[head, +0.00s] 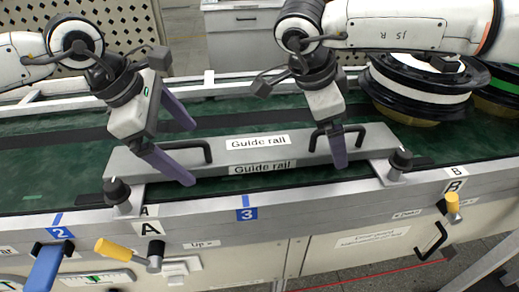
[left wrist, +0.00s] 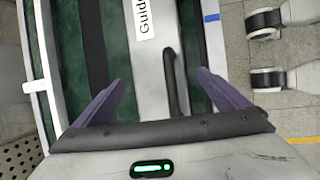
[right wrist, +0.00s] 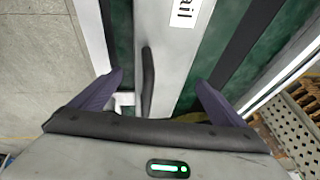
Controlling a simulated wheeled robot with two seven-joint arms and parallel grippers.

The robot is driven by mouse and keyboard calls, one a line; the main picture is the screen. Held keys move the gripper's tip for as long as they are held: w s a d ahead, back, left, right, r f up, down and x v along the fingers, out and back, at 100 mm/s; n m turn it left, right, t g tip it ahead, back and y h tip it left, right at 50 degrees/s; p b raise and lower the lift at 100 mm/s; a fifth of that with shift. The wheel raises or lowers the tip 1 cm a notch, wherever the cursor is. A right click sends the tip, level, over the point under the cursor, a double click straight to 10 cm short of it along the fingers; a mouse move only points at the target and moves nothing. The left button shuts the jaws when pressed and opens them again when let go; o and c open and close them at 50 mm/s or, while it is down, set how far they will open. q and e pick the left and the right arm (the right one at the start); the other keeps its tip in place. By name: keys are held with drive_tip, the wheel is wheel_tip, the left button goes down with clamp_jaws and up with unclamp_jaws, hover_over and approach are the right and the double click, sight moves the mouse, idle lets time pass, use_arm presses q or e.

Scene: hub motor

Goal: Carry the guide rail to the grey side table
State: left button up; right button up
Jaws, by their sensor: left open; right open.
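The guide rail (head: 250,146) is a long grey bar with "Guide rail" labels and a black handle near each end. It lies along the conveyor's front side, between two black knobs. My left gripper (head: 189,153) is open at the left handle (head: 190,150). In the left wrist view this handle (left wrist: 170,80) stands between the spread purple fingers. My right gripper (head: 338,150) is open at the right handle (head: 352,130). In the right wrist view that handle (right wrist: 148,80) lies between the fingers, nearer the left one. I cannot pick out the grey side table for certain.
Black clamp knobs A (head: 117,191) and B (head: 400,160) stand at the rail's ends. Black and white hub parts (head: 425,88) sit on the green belt (head: 50,165) at right. A pale drawer cabinet (head: 245,40) stands behind. Yellow-handled levers (head: 117,249) are on the front.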

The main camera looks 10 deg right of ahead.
use_arm(q)
drive_tip(key=shift+x, duration=1)
use_arm(e)
drive_tip(key=shift+x, duration=1.1)
use_arm(q)
drive_tip(key=c, duration=2.2)
use_arm(e)
drive_tip(key=c, duration=2.2)
use_arm(q)
drive_tip(key=shift+r, duration=0.25)
use_arm(e)
drive_tip(key=shift+w+r, duration=0.1)
drive_tip(key=shift+r, duration=0.2)
